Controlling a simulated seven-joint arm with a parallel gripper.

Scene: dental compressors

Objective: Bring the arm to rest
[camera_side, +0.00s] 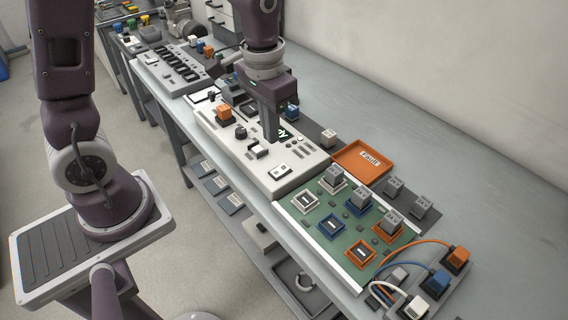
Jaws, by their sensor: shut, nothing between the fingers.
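My gripper (271,136) points down over the white control panel (236,150) on the bench. Its fingers are together and nothing shows between them. The fingertips cover part of the panel, and I cannot tell whether they touch it or hover above it. My arm comes in from the top of the picture.
A green board (318,232) with several grey relay blocks stands at front right. An orange Fault tray (362,160) lies behind it. Wired orange, blue and white plugs (436,281) are at the near end. The bench's right side (450,160) is clear.

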